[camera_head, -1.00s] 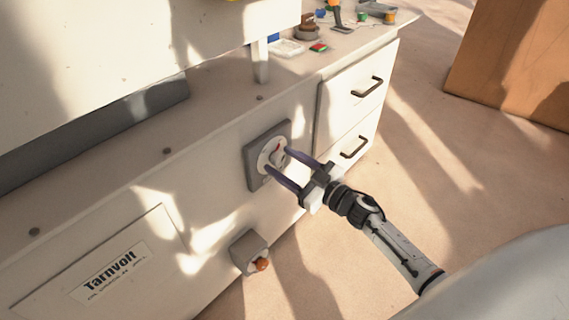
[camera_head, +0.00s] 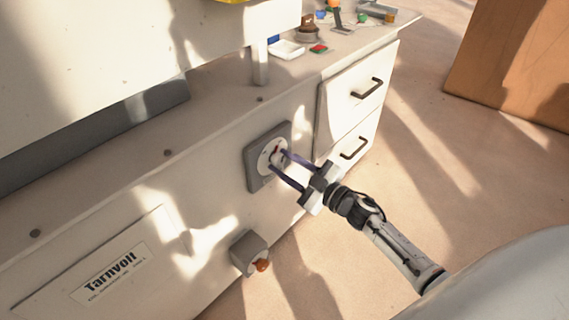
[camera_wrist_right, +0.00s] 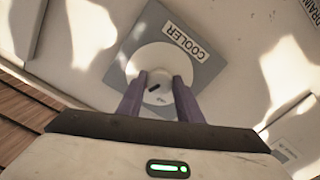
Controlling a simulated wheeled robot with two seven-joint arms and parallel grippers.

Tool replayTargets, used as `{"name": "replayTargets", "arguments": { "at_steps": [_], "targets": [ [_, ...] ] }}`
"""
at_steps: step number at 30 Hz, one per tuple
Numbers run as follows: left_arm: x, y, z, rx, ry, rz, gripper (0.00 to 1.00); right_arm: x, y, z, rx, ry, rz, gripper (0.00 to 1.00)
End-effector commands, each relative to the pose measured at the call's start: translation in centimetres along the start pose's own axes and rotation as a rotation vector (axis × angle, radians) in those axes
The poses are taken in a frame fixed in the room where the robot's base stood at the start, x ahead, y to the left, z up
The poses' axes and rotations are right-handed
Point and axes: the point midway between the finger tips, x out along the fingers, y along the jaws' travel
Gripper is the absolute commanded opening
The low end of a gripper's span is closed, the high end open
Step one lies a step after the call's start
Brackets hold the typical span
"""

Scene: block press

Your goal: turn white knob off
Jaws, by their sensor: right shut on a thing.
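The white knob (camera_head: 277,155) sits on a round white dial (camera_head: 265,160) on a grey square plate (camera_head: 253,170) on the cabinet front. In the right wrist view the knob (camera_wrist_right: 157,94) has a dark pointer mark, and the plate (camera_wrist_right: 202,73) is labelled COOLER. My right gripper (camera_head: 278,159) has its two purple fingers on opposite sides of the knob, shut on it. The fingers hide the knob's sides in the right wrist view (camera_wrist_right: 158,84). My left gripper is not in view.
A grey box with an orange-brown knob (camera_head: 262,265) sticks out below the plate. Two drawers with dark handles (camera_head: 367,88) are to the right. Small items lie on the top ledge. A brown box (camera_head: 515,60) stands at far right; the floor between is clear.

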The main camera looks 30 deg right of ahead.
Motion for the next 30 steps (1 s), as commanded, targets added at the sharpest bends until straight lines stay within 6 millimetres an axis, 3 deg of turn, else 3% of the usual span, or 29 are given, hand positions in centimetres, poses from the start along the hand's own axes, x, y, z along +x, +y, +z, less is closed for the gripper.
{"name": "replayTargets", "arguments": {
  "at_steps": [19,30],
  "targets": [
    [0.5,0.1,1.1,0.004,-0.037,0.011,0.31,-0.1,0.0,0.1,-0.615,0.000,-0.001,0.10],
    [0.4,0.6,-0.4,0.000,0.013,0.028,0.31,-0.1,0.1,0.1,-0.919,0.000,-0.002,0.10]
  ]
}}
